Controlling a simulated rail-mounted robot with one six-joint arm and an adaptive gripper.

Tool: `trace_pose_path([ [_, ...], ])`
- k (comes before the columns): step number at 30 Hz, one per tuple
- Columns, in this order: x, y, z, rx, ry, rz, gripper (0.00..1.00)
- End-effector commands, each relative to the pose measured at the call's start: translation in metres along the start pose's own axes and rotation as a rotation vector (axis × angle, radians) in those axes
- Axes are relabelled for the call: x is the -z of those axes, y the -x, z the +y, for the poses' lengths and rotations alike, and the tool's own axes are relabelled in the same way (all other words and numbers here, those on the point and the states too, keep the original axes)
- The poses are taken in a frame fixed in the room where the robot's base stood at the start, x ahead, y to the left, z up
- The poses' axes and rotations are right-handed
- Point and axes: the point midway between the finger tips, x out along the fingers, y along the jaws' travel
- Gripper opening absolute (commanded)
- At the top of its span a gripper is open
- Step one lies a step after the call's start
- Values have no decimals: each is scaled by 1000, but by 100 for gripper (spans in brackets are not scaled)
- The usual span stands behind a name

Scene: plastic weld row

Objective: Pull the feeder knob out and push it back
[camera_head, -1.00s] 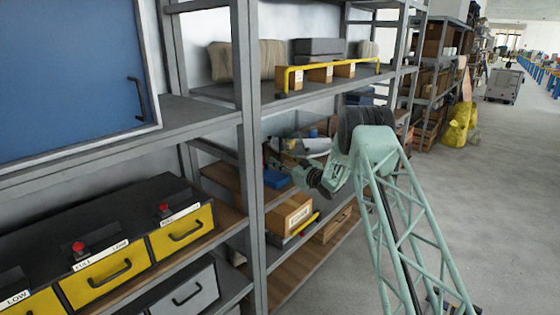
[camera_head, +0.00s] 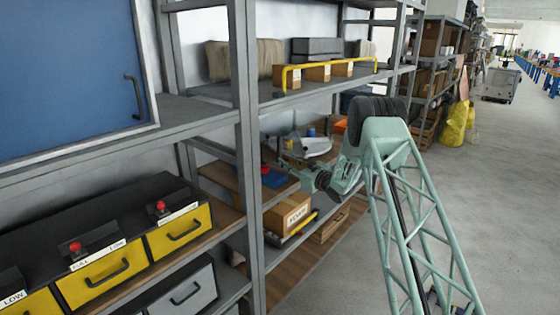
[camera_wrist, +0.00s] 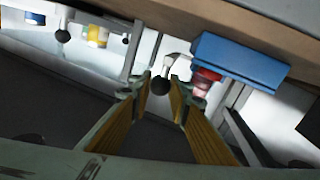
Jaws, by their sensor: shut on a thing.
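The feeder knob (camera_wrist: 160,85) is a small black ball on a pale bent stem, in the middle of the wrist view. My gripper (camera_wrist: 162,80) has one finger on each side of the knob and is shut on it. In the head view my gripper (camera_head: 290,163) reaches into the middle bay of the shelf rack. The knob is too small to make out there. How far the knob is drawn out cannot be told.
A blue block (camera_wrist: 240,62) and a red part (camera_wrist: 206,82) lie close right of the fingers in the wrist view. Another black ball (camera_wrist: 62,36) is at upper left. A grey rack post (camera_head: 247,150) and a cardboard box (camera_head: 288,213) are near my arm.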

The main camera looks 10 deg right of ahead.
Motion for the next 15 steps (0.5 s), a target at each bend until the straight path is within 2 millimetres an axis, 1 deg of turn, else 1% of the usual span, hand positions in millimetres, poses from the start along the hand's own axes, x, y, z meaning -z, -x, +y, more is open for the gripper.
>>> trace_pose_path([
  [1,-2,9,3,-2,0,-2,0],
  [3,-2,18,4,-1,0,-2,0],
  [6,-2,26,5,0,-1,-1,0],
  [15,-3,28,5,1,-1,-2,0],
])
